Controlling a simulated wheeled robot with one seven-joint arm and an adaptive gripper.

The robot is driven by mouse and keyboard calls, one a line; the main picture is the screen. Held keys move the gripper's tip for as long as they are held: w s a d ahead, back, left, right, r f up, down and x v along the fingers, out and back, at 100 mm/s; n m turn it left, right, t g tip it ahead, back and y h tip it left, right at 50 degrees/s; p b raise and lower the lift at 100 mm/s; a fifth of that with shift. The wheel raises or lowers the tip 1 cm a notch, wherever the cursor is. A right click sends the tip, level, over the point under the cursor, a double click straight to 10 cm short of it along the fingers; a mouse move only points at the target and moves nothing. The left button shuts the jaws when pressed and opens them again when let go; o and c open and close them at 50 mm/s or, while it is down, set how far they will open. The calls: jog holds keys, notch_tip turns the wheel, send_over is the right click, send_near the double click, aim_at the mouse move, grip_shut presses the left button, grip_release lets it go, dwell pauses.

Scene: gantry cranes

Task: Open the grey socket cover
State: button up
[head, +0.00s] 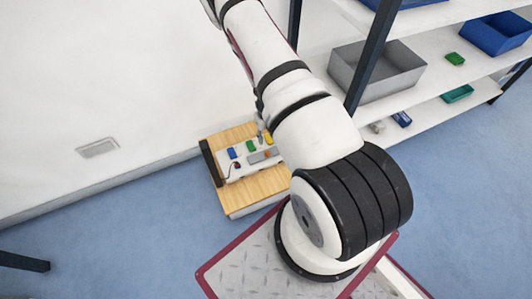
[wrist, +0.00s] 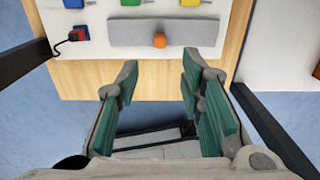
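A grey flat plate (wrist: 185,32) with a small orange block (wrist: 160,40) on it lies on a white panel (wrist: 103,20), which is the likely socket cover. In the head view the same grey plate (head: 257,158) sits at the right of the panel. The plate lies flat; I cannot tell what is under it. My gripper (wrist: 158,78) is open and empty in the wrist view, its green-padded fingers apart. In the picture its fingertips are just below the plate and orange block, with no contact visible. In the head view my arm hides most of the gripper.
The panel also carries blue (wrist: 74,3), green (wrist: 131,2) and yellow (wrist: 190,2) blocks, and a dark red plug (wrist: 78,34) with a cable. It rests on a wooden-topped box (head: 236,198) by the wall. A shelf (head: 420,95) with bins stands at right. A grey plate (head: 98,148) is on the wall.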

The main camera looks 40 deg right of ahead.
aim_at(267, 152)
notch_tip(267, 152, down, 11)
jog(key=b, duration=0.3)
jog(key=shift+r, duration=0.2)
jog(key=shift+c, duration=0.2)
grip_shut()
